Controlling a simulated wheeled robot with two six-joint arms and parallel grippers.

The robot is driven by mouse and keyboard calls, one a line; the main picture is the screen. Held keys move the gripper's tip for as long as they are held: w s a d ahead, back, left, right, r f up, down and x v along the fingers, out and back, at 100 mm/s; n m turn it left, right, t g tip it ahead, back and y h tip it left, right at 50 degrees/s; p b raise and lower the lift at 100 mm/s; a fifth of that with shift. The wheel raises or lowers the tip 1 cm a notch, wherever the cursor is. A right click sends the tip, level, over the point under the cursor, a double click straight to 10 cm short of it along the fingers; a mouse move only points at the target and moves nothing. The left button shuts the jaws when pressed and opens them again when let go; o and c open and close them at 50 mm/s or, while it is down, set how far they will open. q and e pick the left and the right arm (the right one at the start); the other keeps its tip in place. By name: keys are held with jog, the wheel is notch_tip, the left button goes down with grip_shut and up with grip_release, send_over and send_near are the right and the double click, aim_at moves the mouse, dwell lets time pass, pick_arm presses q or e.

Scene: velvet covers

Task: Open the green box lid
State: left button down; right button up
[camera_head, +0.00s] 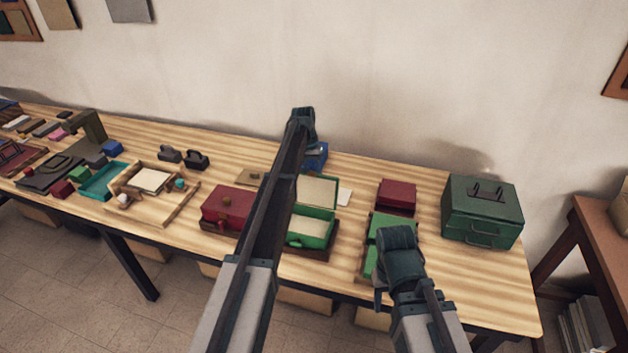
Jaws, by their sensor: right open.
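A small green box (313,229) sits open on a dark base near the middle of the table, its cream-lined lid (317,190) raised at the back. Another green box (390,226) stands to its right, partly hidden by my right arm. A large dark green box (483,210) with a handle on top is shut at the right end. My right gripper (381,294) is open, low beside the second green box, and mostly hidden by its own arm. My left arm crosses the middle of the view, left of the open box. I cannot see its gripper.
A red box (227,210) stands left of my left arm, and another red box (397,195) lies behind the second green box. A wooden tray (180,215) and a teal tray (103,181) are farther left. The table's front right corner is clear.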

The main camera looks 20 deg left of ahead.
pick_arm(q)
jog(key=shift+s, duration=0.2)
jog(key=c, duration=0.6)
grip_release()
jog(key=shift+w+a+f, duration=0.1)
jog(key=shift+w+r+p, duration=0.15)
jog(key=shift+r+p, duration=0.5)
jog(key=p+v, duration=1.2)
jog(key=shift+a+r, duration=0.15)
jog(key=shift+r, duration=0.1)
